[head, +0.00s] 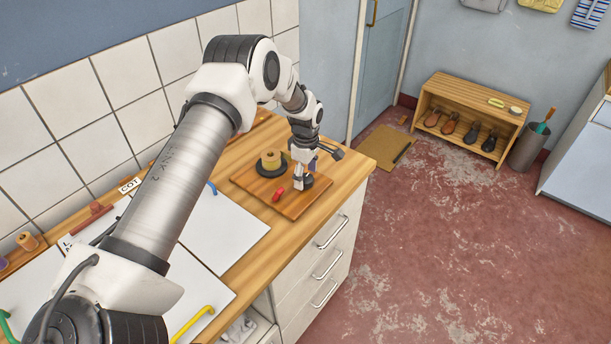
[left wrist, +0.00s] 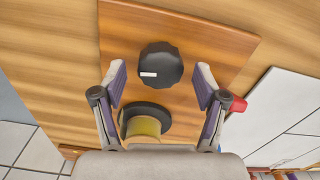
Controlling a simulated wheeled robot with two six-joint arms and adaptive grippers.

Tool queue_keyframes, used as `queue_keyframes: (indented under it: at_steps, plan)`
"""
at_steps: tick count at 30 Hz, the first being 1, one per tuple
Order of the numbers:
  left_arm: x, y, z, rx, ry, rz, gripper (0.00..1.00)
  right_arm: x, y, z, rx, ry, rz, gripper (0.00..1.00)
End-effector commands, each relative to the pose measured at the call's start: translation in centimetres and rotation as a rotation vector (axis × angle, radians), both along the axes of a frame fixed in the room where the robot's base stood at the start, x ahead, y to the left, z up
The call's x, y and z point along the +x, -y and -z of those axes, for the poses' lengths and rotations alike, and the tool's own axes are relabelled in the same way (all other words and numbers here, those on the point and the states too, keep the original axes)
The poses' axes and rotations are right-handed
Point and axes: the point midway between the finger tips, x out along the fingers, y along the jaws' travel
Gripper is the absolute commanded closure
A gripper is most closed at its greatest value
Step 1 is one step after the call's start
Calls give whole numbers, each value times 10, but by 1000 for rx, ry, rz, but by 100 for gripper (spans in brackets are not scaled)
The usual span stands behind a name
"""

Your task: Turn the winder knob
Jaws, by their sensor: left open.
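The winder knob (left wrist: 160,65) is a black, many-sided knob with a white mark on its left side, on a wooden board (left wrist: 215,40). My left gripper (left wrist: 161,70) is open, with one finger on each side of the knob in the left wrist view, and nothing is held. I cannot tell whether the fingers touch the knob. In the head view my left gripper (head: 304,180) points down over the board (head: 245,180) and partly hides the knob. A yellow spool (head: 271,159) on a black disc stands beside it; the spool also shows in the left wrist view (left wrist: 143,126).
A red piece (head: 278,195) lies at the board's front edge. White panels (head: 225,230) with coloured handles line the wooden counter to the left. Drawers are below. A shoe rack (head: 470,112) and bin stand across the open red floor.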

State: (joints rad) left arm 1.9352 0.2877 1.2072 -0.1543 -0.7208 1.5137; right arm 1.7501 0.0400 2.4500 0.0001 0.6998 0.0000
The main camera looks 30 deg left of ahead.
Motion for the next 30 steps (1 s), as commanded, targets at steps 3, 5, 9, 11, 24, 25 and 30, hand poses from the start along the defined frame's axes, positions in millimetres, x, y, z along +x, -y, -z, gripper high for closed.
queue_keyframes:
  at_steps: [3, 5, 9, 11, 24, 25, 30]
  plan:
    - [1, 0, -23, -1, 4, -1, 28, 0, 0, 0, 0, 0, 0, 60]
    - [1, 0, -39, -1, 4, 0, 28, 0, 0, 0, 0, 0, 0, 60]
    - [1, -1, -76, -2, 5, -1, 28, 0, 0, 0, 0, 0, 0, 60]
    - [1, -1, -88, -1, 5, -1, 28, 0, 0, 0, 0, 0, 0, 60]
    - [0, -2, -112, -1, 0, -1, 28, 0, 0, 0, 0, 0, 0, 60]
    - [0, -2, -112, -1, 0, -1, 28, 0, 0, 0, 0, 0, 0, 60]
    - [0, -2, -112, -1, 0, -1, 28, 0, 0, 0, 0, 0, 0, 60]
